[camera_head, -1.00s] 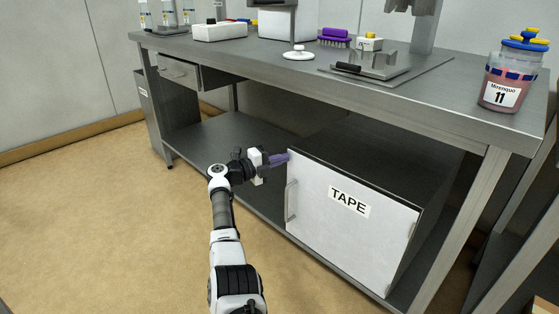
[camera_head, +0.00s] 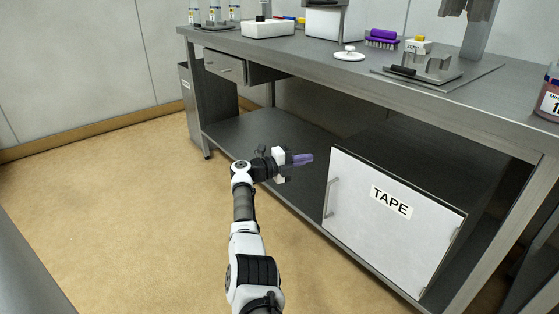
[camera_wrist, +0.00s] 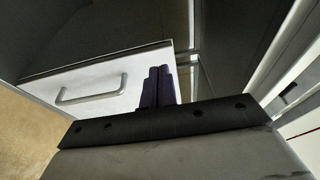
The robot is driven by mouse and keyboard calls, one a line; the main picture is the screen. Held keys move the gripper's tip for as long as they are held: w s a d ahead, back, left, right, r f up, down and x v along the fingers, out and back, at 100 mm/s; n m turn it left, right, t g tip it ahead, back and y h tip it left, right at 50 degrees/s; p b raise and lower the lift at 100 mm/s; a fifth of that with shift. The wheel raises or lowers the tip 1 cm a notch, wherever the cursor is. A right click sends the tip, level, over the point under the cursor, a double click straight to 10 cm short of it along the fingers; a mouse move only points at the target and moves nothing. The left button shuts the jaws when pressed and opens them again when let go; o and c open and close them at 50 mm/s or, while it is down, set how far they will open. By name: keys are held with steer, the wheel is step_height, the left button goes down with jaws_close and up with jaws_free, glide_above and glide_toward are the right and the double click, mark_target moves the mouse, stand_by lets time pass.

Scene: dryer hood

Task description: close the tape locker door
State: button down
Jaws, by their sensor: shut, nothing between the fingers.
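The tape locker (camera_head: 415,165) stands on the lower shelf under the bench. Its white door (camera_head: 375,235) bears a "TAPE" label, with the handle (camera_head: 330,196) at the left and hinges at the right. The door lies flat across the locker's front; I cannot tell whether a small gap remains. My gripper (camera_head: 308,159) is shut and empty, its purple fingers just left of the door's upper left corner, apart from it in the head view. In the wrist view the shut fingers (camera_wrist: 158,87) overlap the door (camera_wrist: 115,82), beside the handle (camera_wrist: 90,90).
The bench (camera_head: 300,50) overhangs the locker, with a small drawer (camera_head: 226,66) at its left, slightly out. A white box (camera_head: 268,28), a purple brush (camera_head: 382,38) and a metal stand (camera_head: 425,70) are on top. The floor (camera_head: 130,210) to the left is clear.

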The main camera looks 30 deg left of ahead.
steer(key=s+a+b, duration=0.3)
steer(key=a+b, duration=0.2)
steer(key=b, duration=0.3)
steer(key=shift+a+f, duration=0.15)
steer(key=shift+a, duration=0.15)
